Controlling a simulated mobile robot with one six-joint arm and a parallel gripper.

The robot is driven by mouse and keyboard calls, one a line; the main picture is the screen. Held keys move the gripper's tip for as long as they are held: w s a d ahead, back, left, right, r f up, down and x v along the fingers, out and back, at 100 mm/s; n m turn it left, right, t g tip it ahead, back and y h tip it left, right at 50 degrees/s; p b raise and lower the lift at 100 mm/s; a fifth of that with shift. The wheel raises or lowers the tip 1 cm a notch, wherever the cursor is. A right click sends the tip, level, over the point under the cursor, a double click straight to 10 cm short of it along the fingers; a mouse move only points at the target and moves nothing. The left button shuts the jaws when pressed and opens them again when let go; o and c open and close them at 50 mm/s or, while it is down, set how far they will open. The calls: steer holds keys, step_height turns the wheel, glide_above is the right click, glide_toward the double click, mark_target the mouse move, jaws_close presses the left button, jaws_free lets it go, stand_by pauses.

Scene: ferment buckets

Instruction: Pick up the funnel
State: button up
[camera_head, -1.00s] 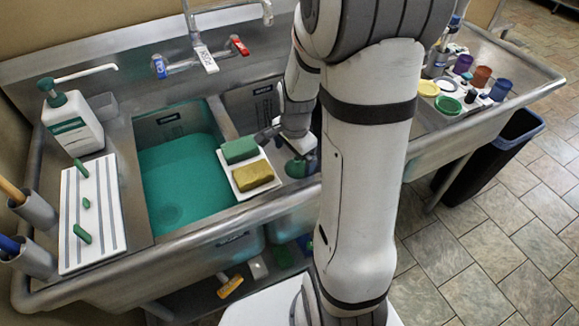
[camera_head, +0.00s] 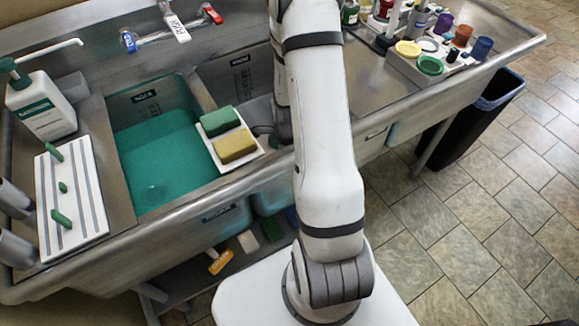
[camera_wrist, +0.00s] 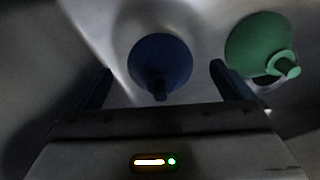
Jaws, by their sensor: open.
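In the wrist view, a dark blue funnel (camera_wrist: 160,62) lies between the two fingers of my gripper (camera_wrist: 161,72), its wide round mouth away from me and its narrow spout toward the palm. The fingers are apart, one on each side, and I see no clear contact. A green funnel (camera_wrist: 258,42) lies just right of the right finger, its spout toward the lower right. In the head view my arm hides both funnels and most of my gripper, which is down at the right sink basin (camera_head: 233,72).
A white tray with a green sponge (camera_head: 220,121) and a yellow sponge (camera_head: 234,146) sits on the divider beside my arm. The left basin holds teal liquid (camera_head: 160,155). Small cups stand on a tray (camera_head: 399,64) at the right. In the wrist view metal surrounds the funnels.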

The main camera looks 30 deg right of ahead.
steer(key=shift+s+f, duration=0.1)
steer(key=shift+f, duration=1.75)
steer(key=shift+c, duration=0.2)
steer(key=c, duration=1)
steer(key=shift+r, duration=0.1)
